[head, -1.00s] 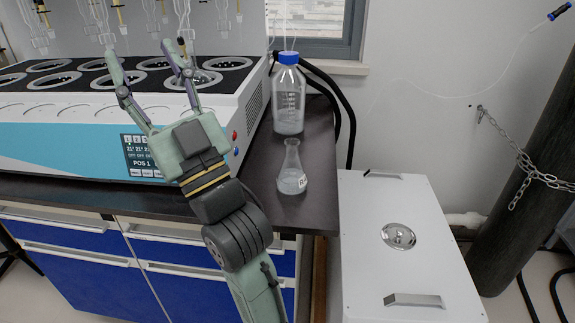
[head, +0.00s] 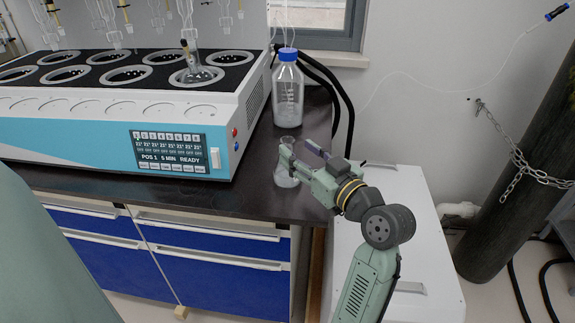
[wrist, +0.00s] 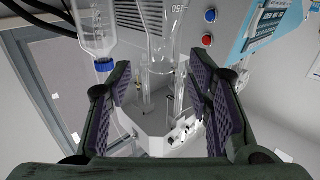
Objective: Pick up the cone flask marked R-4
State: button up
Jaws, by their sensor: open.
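A clear glass cone flask (head: 287,180) stands upright on the dark bench top, near its right end. My gripper (head: 298,150) is open and reaches in from the right at the height of the flask's upper part, partly covering it. No label is readable on the flask now. In the wrist view the picture is turned over; the flask (wrist: 158,28) shows at the top, with its neck in line with the gap between my spread fingers (wrist: 142,66). I cannot tell whether the neck is inside the gap.
A blue-capped bottle (head: 288,92) stands close behind the flask. The white and teal distiller (head: 100,140) fills the bench to the left, with a round flask (head: 193,74) in one well. A white box (head: 430,245) stands right of the bench.

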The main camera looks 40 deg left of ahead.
aim_at(291, 147)
jog(key=p+x, duration=0.1)
jog(key=x, duration=0.3)
jog(key=shift+s+f+p, duration=0.15)
jog(key=shift+p, duration=0.15)
jog(key=shift+a+f, duration=0.1)
jog(key=shift+a, duration=0.4)
jog(key=shift+c, duration=0.3)
grip_shut()
